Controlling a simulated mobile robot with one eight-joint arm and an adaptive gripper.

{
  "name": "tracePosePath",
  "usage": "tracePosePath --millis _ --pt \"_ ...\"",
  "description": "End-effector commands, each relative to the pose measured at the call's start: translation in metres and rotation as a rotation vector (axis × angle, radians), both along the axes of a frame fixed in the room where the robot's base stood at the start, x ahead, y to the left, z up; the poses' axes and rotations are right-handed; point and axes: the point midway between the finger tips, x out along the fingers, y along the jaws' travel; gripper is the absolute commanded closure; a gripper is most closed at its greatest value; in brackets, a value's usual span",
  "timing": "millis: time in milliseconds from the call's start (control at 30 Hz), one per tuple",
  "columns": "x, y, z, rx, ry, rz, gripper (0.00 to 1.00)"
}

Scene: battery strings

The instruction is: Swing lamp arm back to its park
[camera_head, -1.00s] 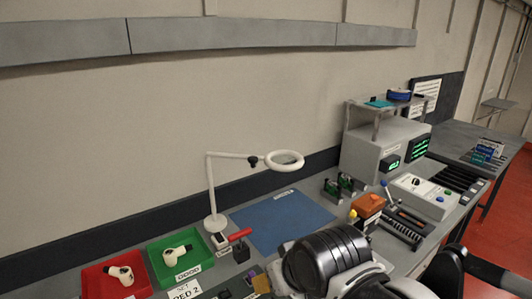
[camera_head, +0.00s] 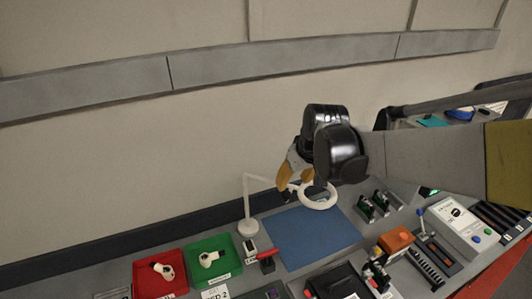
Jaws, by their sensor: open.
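The white lamp arm (camera_head: 262,178) rises from a round base (camera_head: 248,228) at the back of the bench and reaches right. Its ring head (camera_head: 318,196) hangs over the blue mat (camera_head: 308,237). My gripper (camera_head: 285,187) comes in from the right, above the mat, with its yellowish fingers beside the dark joint between arm and ring head. It is open. I cannot tell whether the fingers touch the lamp. My wrist covers part of the view behind the ring.
A red tray (camera_head: 147,288) and a green tray (camera_head: 225,268), each with a white part, stand left of the mat. A red-handled tool (camera_head: 267,257) stands near the lamp base. An orange box (camera_head: 395,240) and a control box (camera_head: 462,222) stand to the right.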

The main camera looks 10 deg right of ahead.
Motion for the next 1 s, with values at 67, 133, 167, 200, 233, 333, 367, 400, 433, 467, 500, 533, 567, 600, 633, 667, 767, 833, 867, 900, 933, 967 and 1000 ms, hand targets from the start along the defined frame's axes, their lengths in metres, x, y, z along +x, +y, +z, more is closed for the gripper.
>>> tracePosePath --millis 67,133,167,200,233,333,367,400,433,467,500,533,567,600,633,667,767,833,867,900,933,967,1000 --pt "0.007 0.001 -0.016 0.0 0.0 0.001 0.5" --pt "0.012 0.003 -0.03 0.0 0.0 0.001 0.5" --pt "0.014 0.003 -0.036 0.0 -0.001 0.001 0.5" --pt "0.018 0.004 -0.043 0.0 -0.001 0.001 0.5" --pt "0.02 0.004 -0.048 -0.001 -0.001 0.001 0.5" --pt "0.026 0.005 -0.063 -0.001 -0.001 0.001 0.5" --pt "0.027 0.005 -0.066 -0.001 -0.001 0.001 0.5" --pt "0.029 0.006 -0.071 -0.001 -0.001 0.001 0.5" --pt "0.03 0.006 -0.073 -0.001 -0.001 0.001 0.5" --pt "0.031 0.006 -0.075 -0.001 -0.001 0.001 0.5" --pt "0.032 0.006 -0.078 -0.001 -0.001 0.0 0.5" --pt "0.032 0.006 -0.079 -0.001 -0.001 0.0 0.5" --pt "0.032 0.006 -0.08 -0.001 -0.001 0.0 0.5" --pt "0.033 0.007 -0.081 -0.001 -0.001 0.0 0.5" --pt "0.033 0.007 -0.081 -0.001 -0.001 0.0 0.5" --pt "0.033 0.007 -0.081 -0.001 -0.001 0.0 0.5" --pt "0.033 0.007 -0.081 -0.001 -0.001 0.0 0.5" --pt "0.033 0.007 -0.081 -0.001 -0.001 0.0 0.5" --pt "0.033 0.007 -0.081 -0.001 -0.001 0.0 0.58" --pt "0.033 0.007 -0.081 -0.001 -0.001 0.0 0.7" --pt "0.033 0.007 -0.081 -0.001 -0.001 0.0 0.79" --pt "0.033 0.007 -0.081 -0.001 -0.001 0.0 0.89" --pt "0.033 0.007 -0.081 -0.001 -0.001 0.0 1.0"
